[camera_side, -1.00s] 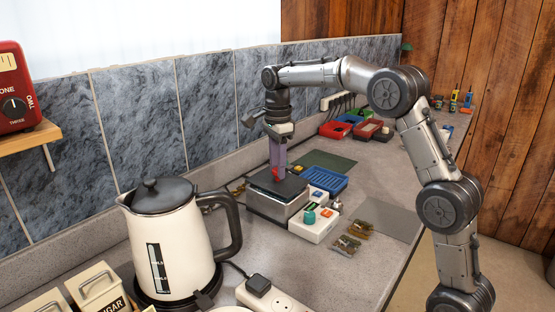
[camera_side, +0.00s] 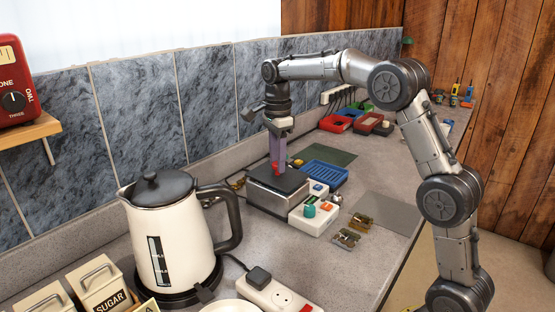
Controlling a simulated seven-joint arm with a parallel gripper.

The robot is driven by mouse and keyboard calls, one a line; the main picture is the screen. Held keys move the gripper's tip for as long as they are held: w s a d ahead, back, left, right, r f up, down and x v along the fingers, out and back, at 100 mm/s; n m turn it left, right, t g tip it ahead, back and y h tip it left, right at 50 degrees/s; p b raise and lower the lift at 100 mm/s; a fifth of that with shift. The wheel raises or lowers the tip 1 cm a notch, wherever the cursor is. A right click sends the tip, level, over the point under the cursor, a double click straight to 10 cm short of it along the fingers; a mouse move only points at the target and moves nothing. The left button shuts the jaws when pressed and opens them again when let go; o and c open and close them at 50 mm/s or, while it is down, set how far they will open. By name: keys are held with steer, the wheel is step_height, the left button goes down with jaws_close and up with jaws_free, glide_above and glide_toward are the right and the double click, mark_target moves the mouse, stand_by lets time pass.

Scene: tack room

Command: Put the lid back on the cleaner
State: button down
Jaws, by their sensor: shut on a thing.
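The cleaner (camera_side: 265,200) looks like a low grey metal box on the worktop, left of a white unit with a green knob. A dark flat lid (camera_side: 293,183) lies over its top, roughly level. I cannot tell whether it is fully seated. My gripper (camera_side: 278,165) points straight down above the lid. It is shut on a small red part at the lid's middle, which looks like its handle. The fingers hide part of that red piece.
The white unit (camera_side: 312,218) and small brownish packets (camera_side: 347,238) stand to the right. A blue tray (camera_side: 325,173) and a green mat (camera_side: 332,154) lie behind. A large kettle (camera_side: 172,240) and a power strip (camera_side: 282,297) are in front. A grey mat (camera_side: 388,212) is bare.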

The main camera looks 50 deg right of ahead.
steer(key=shift+f, duration=0.6)
stand_by(0.5)
steer(key=c, duration=0.8)
jaws_free()
steer(key=shift+c, duration=0.2)
steer(key=shift+r, duration=5.5)
